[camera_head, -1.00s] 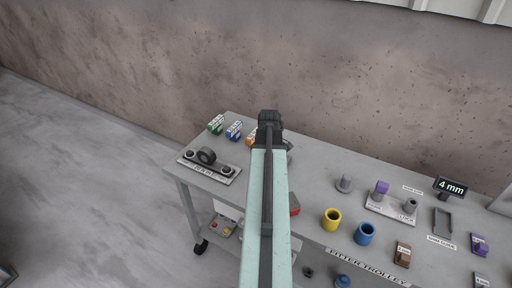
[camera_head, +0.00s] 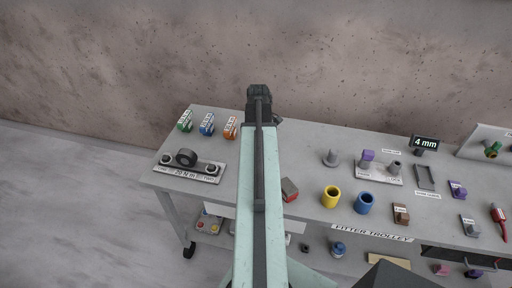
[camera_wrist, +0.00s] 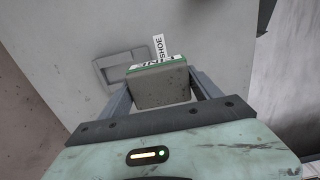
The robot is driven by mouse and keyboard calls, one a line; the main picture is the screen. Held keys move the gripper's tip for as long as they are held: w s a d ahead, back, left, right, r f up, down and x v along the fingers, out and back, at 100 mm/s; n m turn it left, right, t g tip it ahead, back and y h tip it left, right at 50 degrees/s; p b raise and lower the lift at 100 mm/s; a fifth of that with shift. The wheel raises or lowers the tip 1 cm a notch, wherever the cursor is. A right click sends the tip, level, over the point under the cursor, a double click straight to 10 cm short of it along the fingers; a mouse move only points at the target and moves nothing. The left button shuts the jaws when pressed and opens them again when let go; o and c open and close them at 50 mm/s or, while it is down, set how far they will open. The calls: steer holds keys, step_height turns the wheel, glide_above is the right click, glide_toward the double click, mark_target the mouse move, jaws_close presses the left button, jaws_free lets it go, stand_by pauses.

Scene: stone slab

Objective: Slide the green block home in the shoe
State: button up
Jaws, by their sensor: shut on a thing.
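My gripper (camera_wrist: 162,80) is shut on a block (camera_wrist: 160,90) in the wrist view. The block shows a plain grey face towards me, with a green edge and a white label along its top. I take it as the green block. Just beyond it lies a grey rectangular frame with a recess, the shoe (camera_wrist: 110,66), beside a label that reads SHOE. The block overlaps the shoe's right part in this view, and I cannot tell whether they touch. In the head view my arm hides the shoe and the held block.
In the head view, green (camera_head: 185,121), blue (camera_head: 207,124) and orange (camera_head: 231,128) labelled boxes stand left of my arm. A ring on a plate (camera_head: 188,165) is nearer. Yellow (camera_head: 331,197) and blue (camera_head: 364,203) cups stand right on the grey trolley (camera_head: 300,150).

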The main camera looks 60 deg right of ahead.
steer(key=shift+s+f, duration=0.1)
steer(key=shift+s, duration=0.05)
step_height(320, 180, down, 6)
steer(key=b, duration=0.6)
stand_by(0.6)
steer(key=shift+f+b, duration=0.35)
steer(key=shift+b, duration=0.05)
steer(key=shift+w+d, duration=0.45)
steer(key=shift+d, duration=0.8)
steer(key=shift+w+d, duration=0.45)
steer(key=shift+d, duration=0.75)
steer(key=shift+w+d, duration=0.45)
steer(key=shift+d, duration=0.8)
stand_by(1.2)
steer(key=o, duration=1.8)
steer(key=shift+r, duration=0.1)
